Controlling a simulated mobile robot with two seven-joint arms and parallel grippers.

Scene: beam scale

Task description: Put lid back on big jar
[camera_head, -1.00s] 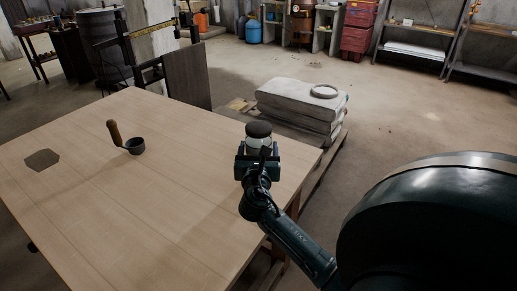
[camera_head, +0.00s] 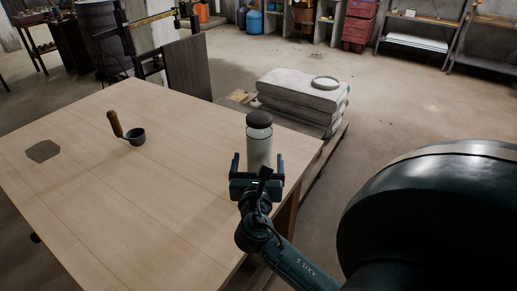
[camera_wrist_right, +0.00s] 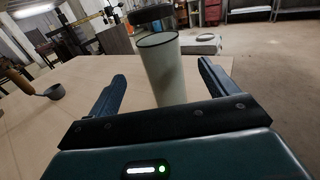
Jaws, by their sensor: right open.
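The tall pale jar (camera_head: 259,155) stands upright near the table's right edge. A dark round lid (camera_head: 259,119) is at its top. In the right wrist view, the lid (camera_wrist_right: 152,18) shows above the jar's dark rim line, with a band between them; I cannot tell whether it is seated. My right gripper (camera_head: 257,165) is open on the near side of the jar, and its fingers hide part of the jar's base. In the wrist view the jar (camera_wrist_right: 166,75) appears between the spread fingers, apart from them. My left gripper is out of view.
The wooden table (camera_head: 130,200) is mostly clear. A small dark cup (camera_head: 136,136) with a wooden handle and a flat dark piece (camera_head: 43,151) lie on its left half. Stacked sacks (camera_head: 300,95) with a ring on top stand beyond the right edge.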

